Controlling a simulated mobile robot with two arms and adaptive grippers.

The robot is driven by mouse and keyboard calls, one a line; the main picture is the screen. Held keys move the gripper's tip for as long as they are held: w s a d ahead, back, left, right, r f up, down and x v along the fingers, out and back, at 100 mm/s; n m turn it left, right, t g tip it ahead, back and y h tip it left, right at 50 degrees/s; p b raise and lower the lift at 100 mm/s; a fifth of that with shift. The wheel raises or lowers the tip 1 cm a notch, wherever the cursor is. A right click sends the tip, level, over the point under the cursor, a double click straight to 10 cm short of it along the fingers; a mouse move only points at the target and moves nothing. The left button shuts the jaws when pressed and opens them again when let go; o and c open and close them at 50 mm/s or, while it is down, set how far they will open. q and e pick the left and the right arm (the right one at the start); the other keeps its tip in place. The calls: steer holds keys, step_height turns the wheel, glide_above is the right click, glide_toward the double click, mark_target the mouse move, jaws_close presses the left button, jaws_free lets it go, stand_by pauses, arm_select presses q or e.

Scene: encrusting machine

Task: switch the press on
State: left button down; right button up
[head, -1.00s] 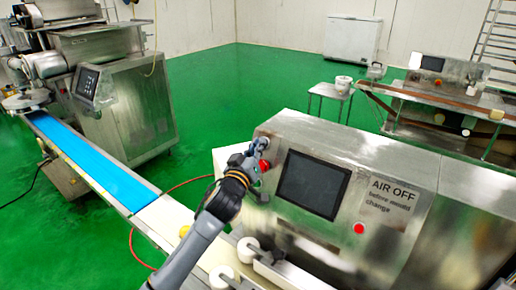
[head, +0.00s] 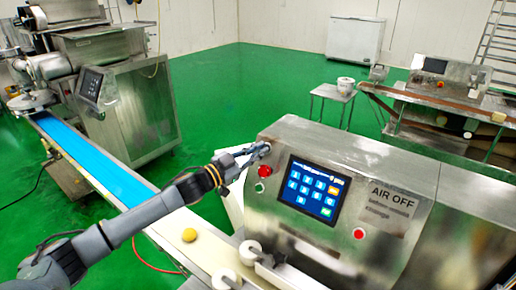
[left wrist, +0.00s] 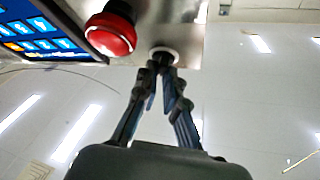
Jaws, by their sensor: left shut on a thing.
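The press (head: 360,155) is the steel machine with an "AIR OFF" sign at the right of the head view. Its touch screen (head: 312,190) is lit, blue with several tiles; a corner of the screen shows in the left wrist view (left wrist: 40,38). A red button (head: 265,171) sits left of the screen and shows large in the left wrist view (left wrist: 110,35). My left gripper (head: 257,153) is at the panel's upper left corner, just above the red button. In the left wrist view its fingers (left wrist: 166,80) are shut on a small dark switch knob (left wrist: 163,58) in a pale ring. My right gripper is not in view.
A second red button (head: 359,234) is at the panel's lower right. White rollers (head: 249,252) and a conveyor with a blue belt (head: 95,170) lie in front and to the left. Another steel machine (head: 130,95) stands at the far left. Green floor is open behind.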

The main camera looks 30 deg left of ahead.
arm_select(q)
steer(key=m+g+h+p, duration=0.1)
steer(key=m, duration=0.1)
steer(key=m+g+p, duration=0.1)
steer(key=m, duration=0.1)
steer(key=shift+a+r+h, duration=0.15)
steer(key=shift+r+h, duration=0.05)
steer(key=shift+h, duration=0.2)
steer(key=shift+m, duration=0.5)
steer(key=shift+f, duration=0.15)
steer(key=c, duration=1.4)
jaws_free()
steer(key=shift+c, duration=0.2)
steer(key=shift+w, duration=0.1)
